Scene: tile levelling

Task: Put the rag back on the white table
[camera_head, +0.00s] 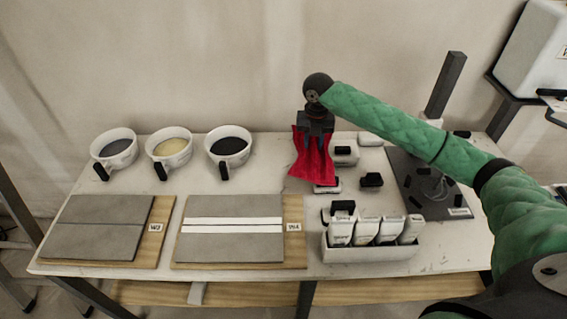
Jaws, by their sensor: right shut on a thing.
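A red rag (312,156) hangs from my right gripper (314,122), which is shut on its upper part. The rag is over the back middle of the white table (262,180). Its lower edge is close to a small block on the table; I cannot tell whether it touches. My right arm reaches in from the right. My left gripper is not in view.
Several cups stand at the back left, among them one with pale yellow contents (172,147). Two tile boards, the left one (100,228) and right one (235,240), lie in front. A white bottle tray (370,252) and a dark plate (425,185) occupy the right.

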